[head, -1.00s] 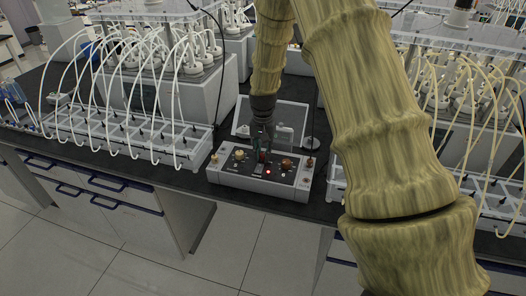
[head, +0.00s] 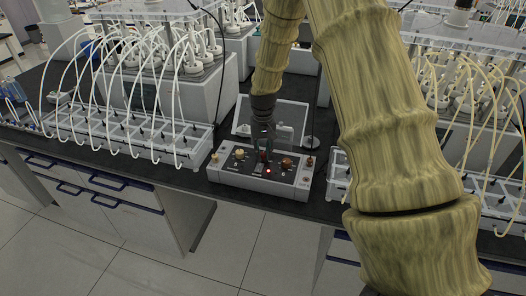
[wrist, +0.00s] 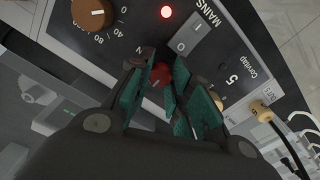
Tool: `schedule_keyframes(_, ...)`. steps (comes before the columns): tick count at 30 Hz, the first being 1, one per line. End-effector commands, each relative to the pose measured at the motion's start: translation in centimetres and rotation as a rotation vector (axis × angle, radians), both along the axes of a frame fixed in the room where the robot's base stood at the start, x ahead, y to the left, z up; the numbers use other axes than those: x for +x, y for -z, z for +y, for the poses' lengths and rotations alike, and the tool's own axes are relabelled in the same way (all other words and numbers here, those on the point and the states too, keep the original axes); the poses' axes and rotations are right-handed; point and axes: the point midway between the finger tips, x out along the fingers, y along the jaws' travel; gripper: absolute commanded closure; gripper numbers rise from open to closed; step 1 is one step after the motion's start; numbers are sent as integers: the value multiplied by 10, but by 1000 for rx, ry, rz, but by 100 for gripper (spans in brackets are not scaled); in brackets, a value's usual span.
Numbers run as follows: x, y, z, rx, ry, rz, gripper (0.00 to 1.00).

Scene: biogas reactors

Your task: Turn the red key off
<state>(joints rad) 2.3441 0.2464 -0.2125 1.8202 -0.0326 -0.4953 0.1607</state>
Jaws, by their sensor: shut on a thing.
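The red key (wrist: 160,76) is on the top panel of a light grey control box (head: 230,179) on the bench. In the wrist view only part of it shows between the green finger pads. My gripper (wrist: 168,82) points down at the panel and is shut on the red key. In the head view my gripper (head: 264,152) stands over the middle of the box, and the key is a small red patch (head: 264,157). The red lamp (wrist: 166,12) on the panel is lit, next to the MAINS switch (wrist: 190,37). The key's exact angle is hard to tell.
A brown dial (wrist: 92,13) and a cream connector with a cable (wrist: 262,110) flank the key area. A white tube rack (head: 135,140) stands left of the box. The black bench edge (head: 110,158) runs in front, with open floor before it.

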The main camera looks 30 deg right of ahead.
Motion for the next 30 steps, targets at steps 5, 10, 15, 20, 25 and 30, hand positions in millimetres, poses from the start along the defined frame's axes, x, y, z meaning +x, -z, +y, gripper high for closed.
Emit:
schedule_keyframes(5, 1, -1, -1, -1, 0, -2, 74)
schedule_keyframes(10, 1, -1, 0, 0, 1, -1, 56)
schedule_keyframes(15, 0, 0, 0, 0, 1, -1, 56)
schedule_keyframes(20, 1, -5, 0, 0, 1, -1, 56)
schedule_keyframes(25, 1, -25, 0, -1, 0, -4, 56)
schedule_keyframes(30, 1, -56, 0, -1, 0, -4, 56)
